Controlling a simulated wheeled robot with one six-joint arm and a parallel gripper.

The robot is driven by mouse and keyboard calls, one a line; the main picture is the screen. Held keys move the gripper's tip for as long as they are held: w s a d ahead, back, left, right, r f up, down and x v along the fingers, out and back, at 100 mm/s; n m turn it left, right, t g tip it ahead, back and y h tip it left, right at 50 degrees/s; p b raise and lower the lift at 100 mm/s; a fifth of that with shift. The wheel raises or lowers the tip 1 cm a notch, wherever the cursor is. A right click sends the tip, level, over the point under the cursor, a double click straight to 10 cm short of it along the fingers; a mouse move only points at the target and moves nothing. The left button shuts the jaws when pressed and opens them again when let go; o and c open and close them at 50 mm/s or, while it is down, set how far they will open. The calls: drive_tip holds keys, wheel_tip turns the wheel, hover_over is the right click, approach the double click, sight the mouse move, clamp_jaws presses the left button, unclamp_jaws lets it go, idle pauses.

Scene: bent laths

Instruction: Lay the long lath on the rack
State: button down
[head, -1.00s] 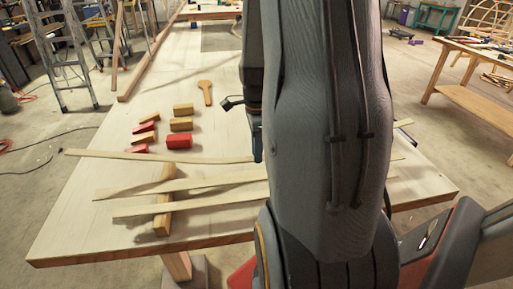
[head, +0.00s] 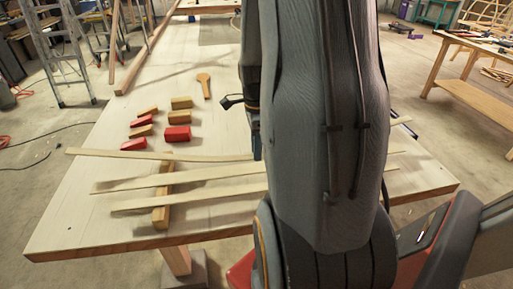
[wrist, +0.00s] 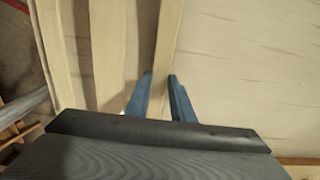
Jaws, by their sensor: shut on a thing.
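Three pale laths lie side by side across the table. The far lath (head: 155,154) reaches furthest left in the head view and runs right to my gripper (head: 257,147), which is mostly hidden by my arm. In the wrist view, my gripper (wrist: 160,76) has its blue fingers on either side of this lath (wrist: 168,28) and is shut on it. The middle lath (head: 200,177) and near lath (head: 210,198) cross the wooden bar of the rack (head: 161,215). The far lath passes over the bar's far end; whether it touches is unclear.
Red and tan blocks (head: 178,133) stand beyond the laths, with a wooden paddle-shaped piece (head: 204,84) further back. The table top (head: 110,120) is clear at left. A ladder (head: 60,50) and a workbench (head: 470,85) stand off the table.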

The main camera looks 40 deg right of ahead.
drive_tip(key=shift+f, duration=0.45)
drive_tip(key=c, duration=1.5)
unclamp_jaws()
drive_tip(key=shift+o, duration=1.1)
drive_tip(key=shift+r, duration=0.1)
drive_tip(key=shift+r+p, duration=2.25)
drive_tip(key=shift+r, duration=0.65)
drive_tip(key=shift+r, duration=0.1)
wheel_tip(320, 180, up, 7)
drive_tip(key=p, duration=0.5)
drive_tip(key=shift+p, duration=0.3)
